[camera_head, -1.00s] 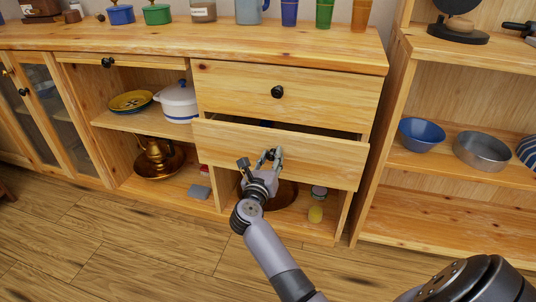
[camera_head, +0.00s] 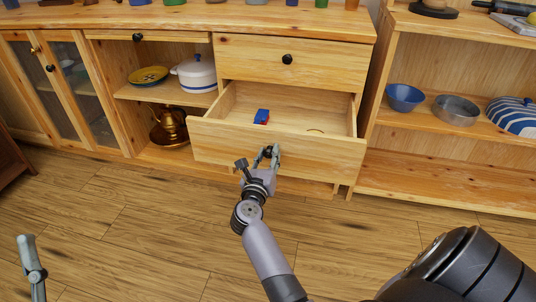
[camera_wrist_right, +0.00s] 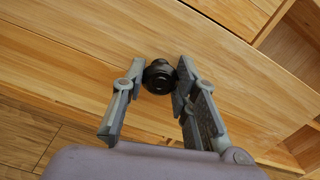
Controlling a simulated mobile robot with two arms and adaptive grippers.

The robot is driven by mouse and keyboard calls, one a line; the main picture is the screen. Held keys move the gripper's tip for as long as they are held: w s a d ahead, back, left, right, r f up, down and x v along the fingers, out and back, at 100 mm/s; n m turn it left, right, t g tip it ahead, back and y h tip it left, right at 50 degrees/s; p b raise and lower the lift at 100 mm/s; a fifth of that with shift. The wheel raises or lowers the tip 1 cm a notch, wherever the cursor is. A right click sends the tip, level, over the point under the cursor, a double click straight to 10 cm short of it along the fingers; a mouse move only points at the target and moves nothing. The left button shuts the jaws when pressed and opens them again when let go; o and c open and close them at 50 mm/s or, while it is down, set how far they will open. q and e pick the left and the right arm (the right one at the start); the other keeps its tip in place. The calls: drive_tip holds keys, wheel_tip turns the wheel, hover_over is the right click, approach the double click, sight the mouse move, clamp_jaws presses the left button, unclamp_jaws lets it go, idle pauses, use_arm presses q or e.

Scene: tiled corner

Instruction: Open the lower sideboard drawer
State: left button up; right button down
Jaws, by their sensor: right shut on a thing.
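The lower sideboard drawer (camera_head: 320,150) is pulled well out, and its inside shows from above. A small blue and red object (camera_head: 262,117) and a thin curved item (camera_head: 315,130) lie in it. My right gripper (camera_head: 264,160) is at the middle of the drawer's front, shut on its black knob. In the right wrist view the knob (camera_wrist_right: 159,77) sits between the two fingers. The upper drawer (camera_head: 320,66) with its own black knob (camera_head: 287,59) is closed. Part of my left gripper (camera_head: 31,262) shows at the lower left, away from the sideboard, its jaw opening unclear.
An open shelf (camera_head: 440,182) stands right of the drawer, with a blue bowl (camera_head: 404,98) and a metal bowl (camera_head: 456,110). The wooden floor (camera_head: 130,235) in front is clear.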

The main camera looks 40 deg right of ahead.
drive_tip(key=shift+s+a, duration=0.2)
drive_tip(key=shift+a, duration=0.05)
drive_tip(key=c, duration=1.2)
unclamp_jaws()
drive_tip(key=shift+c, duration=0.2)
